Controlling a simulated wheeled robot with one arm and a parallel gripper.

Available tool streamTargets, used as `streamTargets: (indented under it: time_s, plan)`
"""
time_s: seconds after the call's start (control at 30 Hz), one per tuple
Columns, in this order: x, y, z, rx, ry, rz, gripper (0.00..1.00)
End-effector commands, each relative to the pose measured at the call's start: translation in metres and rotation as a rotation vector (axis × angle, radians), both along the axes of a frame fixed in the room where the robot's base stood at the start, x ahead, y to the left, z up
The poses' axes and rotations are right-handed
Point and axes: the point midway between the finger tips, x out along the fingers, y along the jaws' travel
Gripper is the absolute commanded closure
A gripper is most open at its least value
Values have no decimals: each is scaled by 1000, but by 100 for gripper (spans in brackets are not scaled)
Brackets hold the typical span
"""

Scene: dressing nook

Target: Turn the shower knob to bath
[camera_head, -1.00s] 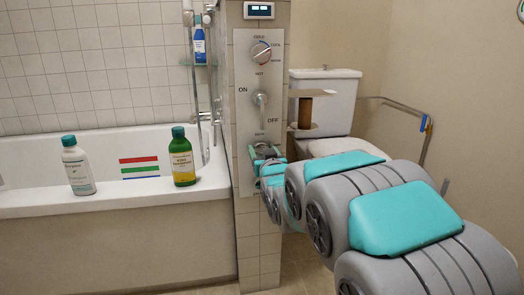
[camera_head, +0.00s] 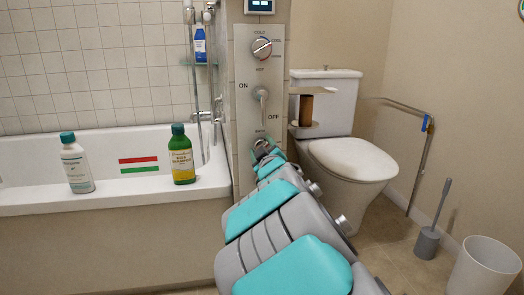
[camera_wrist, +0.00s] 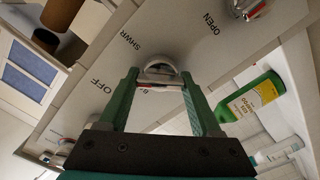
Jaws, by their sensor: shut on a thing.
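The shower knob (camera_wrist: 161,68) is a rounded chrome knob on the lower part of a grey wall panel (camera_head: 243,70). In the wrist view it sits between the two green fingers of my gripper (camera_wrist: 162,80), which is shut on it. Labels SHWR, OFF and OPEN show around it, with another label partly covered by a finger. In the head view my gripper (camera_head: 265,150) is at the panel's lower end and mostly hides the knob. Above it on the panel are a lever (camera_head: 262,96) between ON and OFF, and a round temperature dial (camera_head: 262,48).
A white bathtub (camera_head: 120,205) with a white-and-teal bottle (camera_head: 77,165) and a green-and-yellow bottle (camera_head: 181,156) on its rim stands left. A toilet (camera_head: 350,160), paper-roll holder (camera_head: 306,110), toilet brush (camera_head: 430,235) and white bin (camera_head: 485,268) are right.

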Motion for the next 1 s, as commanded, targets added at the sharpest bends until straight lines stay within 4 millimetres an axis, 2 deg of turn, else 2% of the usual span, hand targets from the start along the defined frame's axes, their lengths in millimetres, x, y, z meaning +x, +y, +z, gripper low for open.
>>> streamTargets:
  time_s: [0.6,1.0]
  plan:
    - [-1,2,-2,-551,-161,1,91]
    - [-1,2,-4,-775,-222,2,91]
